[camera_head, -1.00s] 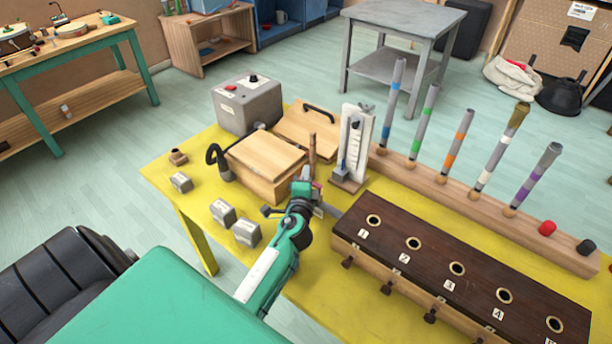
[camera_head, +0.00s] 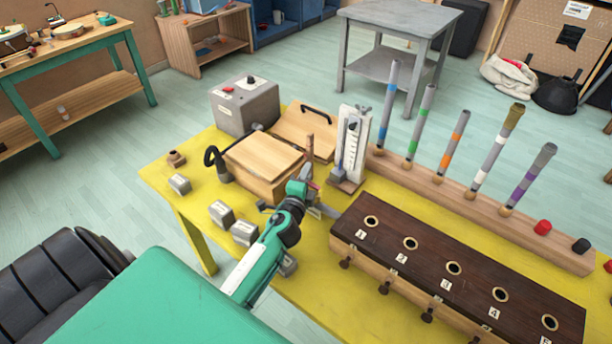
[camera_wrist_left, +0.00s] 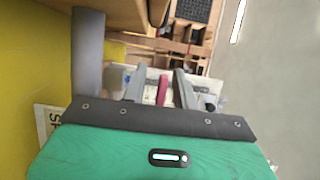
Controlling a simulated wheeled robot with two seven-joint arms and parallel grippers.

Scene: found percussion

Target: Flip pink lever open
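The pink lever (camera_wrist_left: 162,90) is a small pink bar in the left wrist view. It stands between the two grey fingers of my left gripper (camera_wrist_left: 159,76), with a gap showing on each side. The fingers are apart. A pink bit also shows beside the teal wrist in the head view (camera_head: 313,185). My left gripper in the head view (camera_head: 298,196) is over the yellow table, between the wooden box and the dark numbered box. Its fingertips are largely hidden there. What the lever is mounted on is mostly hidden. My right gripper is not in view.
The yellow table (camera_head: 325,268) holds a light wooden box (camera_head: 262,158), a grey button box (camera_head: 245,106), a white gauge stand (camera_head: 352,145), several small grey blocks (camera_head: 221,213), a numbered dark box (camera_head: 452,262) and a rail of striped tubes (camera_head: 425,183).

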